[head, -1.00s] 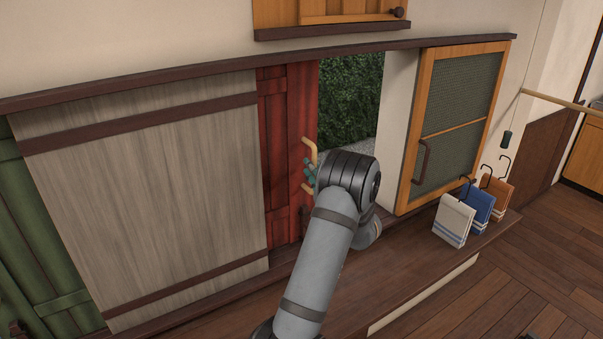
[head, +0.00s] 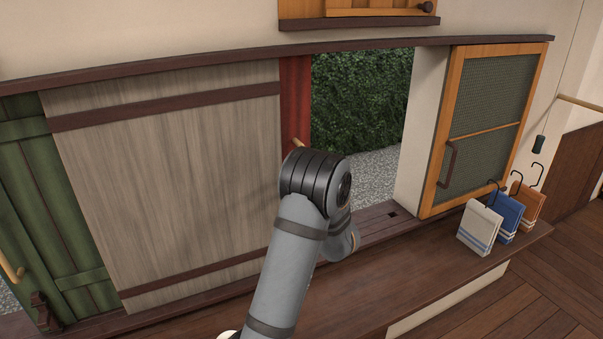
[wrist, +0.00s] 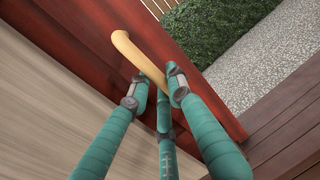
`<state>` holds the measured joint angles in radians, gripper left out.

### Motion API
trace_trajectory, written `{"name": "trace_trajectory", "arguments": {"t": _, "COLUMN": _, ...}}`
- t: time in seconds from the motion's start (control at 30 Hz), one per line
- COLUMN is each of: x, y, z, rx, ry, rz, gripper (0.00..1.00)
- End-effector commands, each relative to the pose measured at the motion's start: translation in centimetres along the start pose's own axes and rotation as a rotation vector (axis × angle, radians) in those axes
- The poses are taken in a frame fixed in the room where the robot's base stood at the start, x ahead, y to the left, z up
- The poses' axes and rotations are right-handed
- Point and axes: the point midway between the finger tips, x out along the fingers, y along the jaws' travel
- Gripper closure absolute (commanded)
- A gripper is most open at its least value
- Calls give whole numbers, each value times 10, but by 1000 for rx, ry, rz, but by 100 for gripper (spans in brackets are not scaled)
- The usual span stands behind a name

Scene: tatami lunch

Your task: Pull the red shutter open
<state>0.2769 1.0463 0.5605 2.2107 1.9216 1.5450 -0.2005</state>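The red shutter (head: 296,105) shows as a narrow strip at the right edge of the grey wooden panel (head: 180,170), which covers the rest of it. Its curved tan handle (wrist: 137,55) stands out from the red boards in the wrist view; only its top (head: 299,143) shows in the head view. My gripper (wrist: 158,86) has teal-wrapped fingers on either side of the handle, close together around its lower part. In the head view my wrist hides the fingers and most of the handle.
The opening right of the red shutter shows a hedge (head: 360,100) and gravel (head: 375,178). A green shutter (head: 45,200) is at left, a mesh-panelled orange door (head: 490,125) at right.

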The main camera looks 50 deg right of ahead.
Motion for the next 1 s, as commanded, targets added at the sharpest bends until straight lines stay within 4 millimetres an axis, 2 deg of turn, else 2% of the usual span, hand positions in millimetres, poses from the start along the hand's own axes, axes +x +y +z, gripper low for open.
{"name": "trace_trajectory", "arguments": {"t": 0.3, "x": 0, "y": 1, "z": -1, "rx": 0, "ry": 2, "rz": 2, "gripper": 64}}
{"name": "trace_trajectory", "arguments": {"t": 0.63, "x": -3, "y": 0, "z": 0, "rx": 1, "ry": 1, "rz": 0, "gripper": 64}}
{"name": "trace_trajectory", "arguments": {"t": 0.77, "x": -19, "y": -1, "z": 0, "rx": 1, "ry": 1, "rz": -3, "gripper": 64}}
{"name": "trace_trajectory", "arguments": {"t": 1.0, "x": -71, "y": -2, "z": 0, "rx": 2, "ry": 2, "rz": -5, "gripper": 64}}
